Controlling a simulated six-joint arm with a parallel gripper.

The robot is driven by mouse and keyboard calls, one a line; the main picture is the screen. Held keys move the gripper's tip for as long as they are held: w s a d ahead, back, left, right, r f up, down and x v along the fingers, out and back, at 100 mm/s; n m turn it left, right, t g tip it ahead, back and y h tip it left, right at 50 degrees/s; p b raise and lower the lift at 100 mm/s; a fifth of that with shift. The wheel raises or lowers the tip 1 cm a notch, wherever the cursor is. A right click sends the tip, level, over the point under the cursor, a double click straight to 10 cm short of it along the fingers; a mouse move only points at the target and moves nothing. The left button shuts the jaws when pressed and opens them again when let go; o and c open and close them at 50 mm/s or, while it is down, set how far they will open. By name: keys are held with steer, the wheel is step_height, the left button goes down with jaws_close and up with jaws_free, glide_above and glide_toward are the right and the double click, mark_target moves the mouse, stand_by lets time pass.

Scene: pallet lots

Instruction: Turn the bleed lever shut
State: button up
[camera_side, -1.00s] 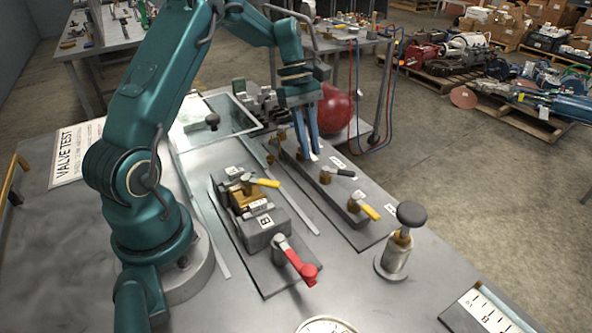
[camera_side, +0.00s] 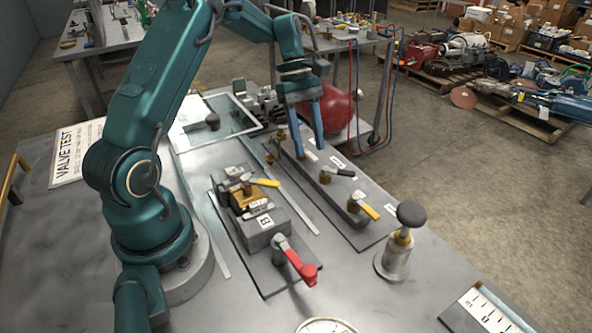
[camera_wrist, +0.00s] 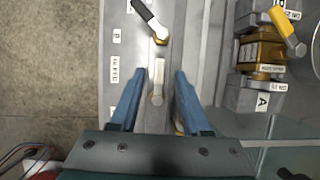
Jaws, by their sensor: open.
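The bleed lever (camera_wrist: 159,76) is a short pale grey handle on a brass-coloured pivot, beside a label that seems to read BLEED (camera_wrist: 115,71). In the wrist view its handle points up the picture, along the valve plate (camera_wrist: 172,35). My gripper (camera_wrist: 160,74) is open, with one blue finger on each side of the lever and a visible gap to each. In the side view my gripper (camera_side: 311,151) is low over the far part of the plate. The lever is hard to make out there.
A black-handled lever (camera_side: 341,173) and a yellow-handled lever (camera_side: 370,211) stand nearer on the same plate. A valve block (camera_side: 262,222) with yellow and red (camera_side: 301,269) handles sits to the left. A black-knobbed post (camera_side: 411,214) stands at right.

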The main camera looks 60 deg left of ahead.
mark_target(306, 150)
steer(key=shift+v, duration=2.2)
steer(key=shift+w+d+r, duration=0.1)
steer(key=shift+d+r, duration=0.15)
steer(key=s+d+r+m+t+y, duration=0.25)
steer(key=s+d+r+m, duration=0.35)
steer(key=d+r, duration=0.5)
steer(key=s+d+f+m+t+y, duration=0.2)
steer(key=s+f+m, duration=0.4)
steer(key=s+m, duration=0.4)
steer(key=shift+s+d+m+t, duration=0.25)
steer(key=shift+m+t, duration=0.3)
steer(key=shift+m, duration=0.35)
